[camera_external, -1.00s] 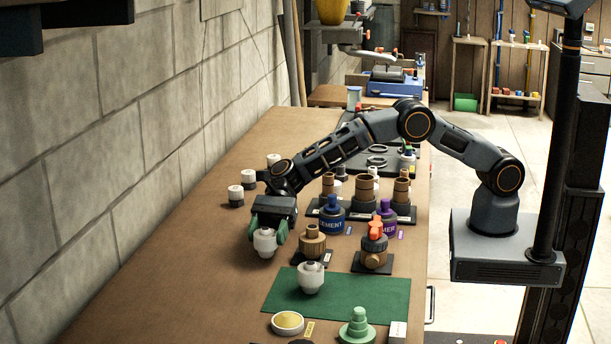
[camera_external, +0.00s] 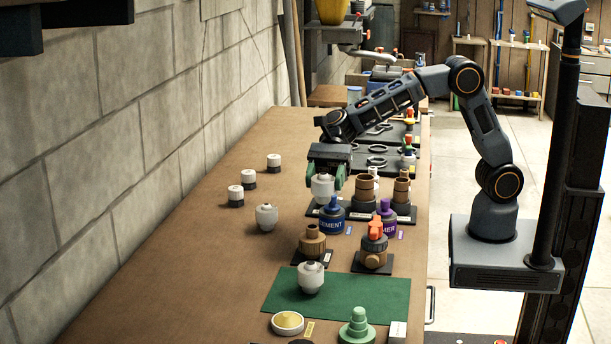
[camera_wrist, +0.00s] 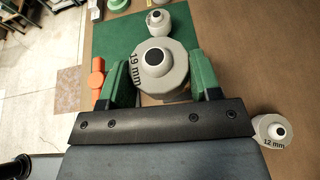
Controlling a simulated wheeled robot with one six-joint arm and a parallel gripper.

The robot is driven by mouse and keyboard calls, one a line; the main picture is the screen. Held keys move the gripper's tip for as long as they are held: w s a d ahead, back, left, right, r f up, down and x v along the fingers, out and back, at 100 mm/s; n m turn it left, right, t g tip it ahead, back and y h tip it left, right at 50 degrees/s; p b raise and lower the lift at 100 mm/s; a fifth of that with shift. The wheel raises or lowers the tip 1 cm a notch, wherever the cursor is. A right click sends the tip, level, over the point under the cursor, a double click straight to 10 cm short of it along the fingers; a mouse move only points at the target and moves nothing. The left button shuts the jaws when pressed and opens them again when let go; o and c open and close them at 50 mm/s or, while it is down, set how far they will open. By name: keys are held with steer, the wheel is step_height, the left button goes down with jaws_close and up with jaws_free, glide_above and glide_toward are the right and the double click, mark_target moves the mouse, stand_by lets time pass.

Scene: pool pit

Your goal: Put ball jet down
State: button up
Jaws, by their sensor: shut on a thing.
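My gripper (camera_external: 325,180) is shut on a white ball jet (camera_external: 322,188) and holds it upright behind the blue cement can (camera_external: 332,217). The wrist view shows this jet (camera_wrist: 160,66) between the green fingers of my gripper (camera_wrist: 155,80), with "19 mm" on its rim and a black top opening. A second white jet (camera_external: 266,217) stands on the bench to the left; it reads "12 mm" in the wrist view (camera_wrist: 272,131). A third white jet (camera_external: 311,278) stands on the green mat (camera_external: 378,296).
Brown fittings (camera_external: 365,188), the purple can (camera_external: 385,218) and an orange-handled valve (camera_external: 374,246) crowd the bench's right side. Three white caps (camera_external: 236,195) stand at the left. A yellow-filled bowl (camera_external: 288,322) is at the front. Bare bench (camera_external: 190,250) lies at the left.

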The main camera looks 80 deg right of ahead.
steer(key=w+d+m+t+h+b, duration=0.1)
steer(key=d+m+t, duration=0.4)
steer(key=d, duration=1.9)
steer(key=shift+w+d+r+m+t+h, duration=0.3)
steer(key=shift+r+m+t+h, duration=0.15)
steer(key=shift+t, duration=0.45)
steer(key=w+f, duration=0.1)
steer(key=w, duration=0.2)
steer(key=w+a+f, duration=0.1)
steer(key=w+f, duration=0.1)
steer(key=w, duration=0.1)
steer(key=w+f, duration=0.2)
steer(key=w, duration=0.1)
steer(key=shift+a, duration=0.2)
steer(key=w+f, duration=0.3)
steer(key=f, duration=0.1)
steer(key=shift+w+a+f, duration=0.2)
steer(key=shift+w+f, duration=0.3)
steer(key=shift+f, duration=0.05)
steer(key=shift+w+f, duration=0.15)
steer(key=shift+f, duration=1.55)
